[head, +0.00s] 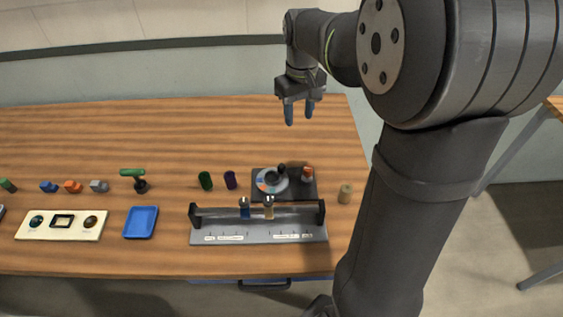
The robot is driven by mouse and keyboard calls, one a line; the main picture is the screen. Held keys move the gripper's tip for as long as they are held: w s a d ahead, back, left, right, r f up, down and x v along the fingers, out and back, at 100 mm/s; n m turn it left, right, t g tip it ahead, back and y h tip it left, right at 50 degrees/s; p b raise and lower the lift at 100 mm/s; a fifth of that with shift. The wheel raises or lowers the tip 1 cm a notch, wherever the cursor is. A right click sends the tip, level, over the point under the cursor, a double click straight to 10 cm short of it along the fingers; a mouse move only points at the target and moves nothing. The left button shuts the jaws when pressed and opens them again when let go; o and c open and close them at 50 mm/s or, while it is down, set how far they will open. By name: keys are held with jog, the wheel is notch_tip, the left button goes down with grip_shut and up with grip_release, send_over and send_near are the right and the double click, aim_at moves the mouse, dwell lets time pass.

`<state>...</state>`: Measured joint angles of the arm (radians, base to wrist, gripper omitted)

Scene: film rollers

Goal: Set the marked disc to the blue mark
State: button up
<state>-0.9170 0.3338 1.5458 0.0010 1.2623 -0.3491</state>
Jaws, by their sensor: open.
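The marked disc (266,187) is a pale round dial with coloured marks, a blue one among them, around a dark centre. It sits on a dark base block (297,194) at the right part of the table. A dark knob stands at the disc's upper right edge; I cannot tell which mark the disc is set to. My gripper (299,116) is open and empty, its two fingers pointing down, well above and behind the disc and apart from it.
A grey rack (215,227) with a rail and two small blocks stands in front of the disc. An orange-topped post (308,174) and a tan cylinder (345,193) are at the right. Green (205,181) and purple (230,180) cylinders and a blue tray (141,222) lie left. The back of the table is clear.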

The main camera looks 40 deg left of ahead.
aim_at(282, 165)
jog(key=a+f+m, duration=0.1)
jog(key=f+m, duration=0.4)
jog(key=f, duration=0.1)
jog(key=s+a+f+m, duration=0.1)
jog(key=f+m, duration=0.3)
jog(key=f, duration=0.3)
jog(key=s+a+f+m, duration=0.1)
jog(key=a+f+m, duration=0.1)
jog(key=f+m, duration=0.3)
notch_tip(282, 165, down, 2)
jog(key=shift+m, duration=0.3)
grip_shut()
